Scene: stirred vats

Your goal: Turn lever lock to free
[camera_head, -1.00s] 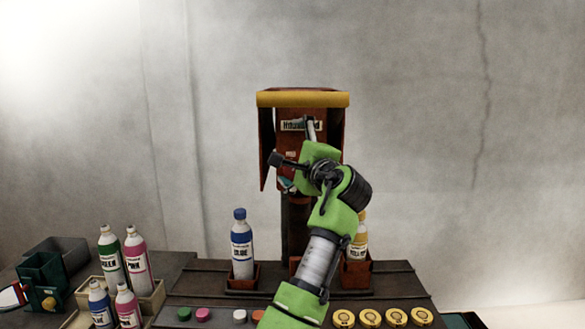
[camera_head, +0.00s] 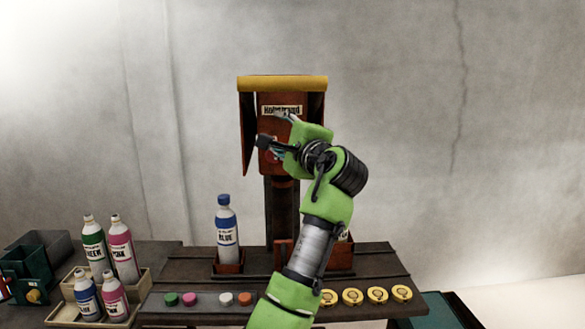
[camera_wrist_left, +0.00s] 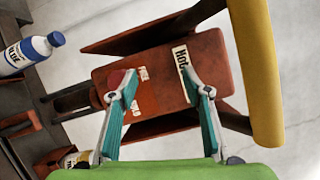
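A red-brown press-like housing (camera_head: 281,100) with a yellow top bar stands against the wall. In the left wrist view its front plate (camera_wrist_left: 155,58) faces me, with a large label partly covered by a finger. A round red part (camera_wrist_left: 117,78) sits on the plate beside small orange labels (camera_wrist_left: 143,73), the upper seeming to read FREE. It is partly behind one finger, and I cannot make out a lever arm on it. My left gripper (camera_head: 279,135) is in front of the plate. In the wrist view its teal fingers (camera_wrist_left: 157,82) are spread, with nothing between them. My right gripper is not in view.
A blue-capped bottle (camera_head: 226,235) stands in a holder on the dark bench, left of the housing's post. Coloured caps (camera_head: 189,299) and several yellow discs (camera_head: 352,296) lie along the front. A tray (camera_head: 65,308) of bottles is at left.

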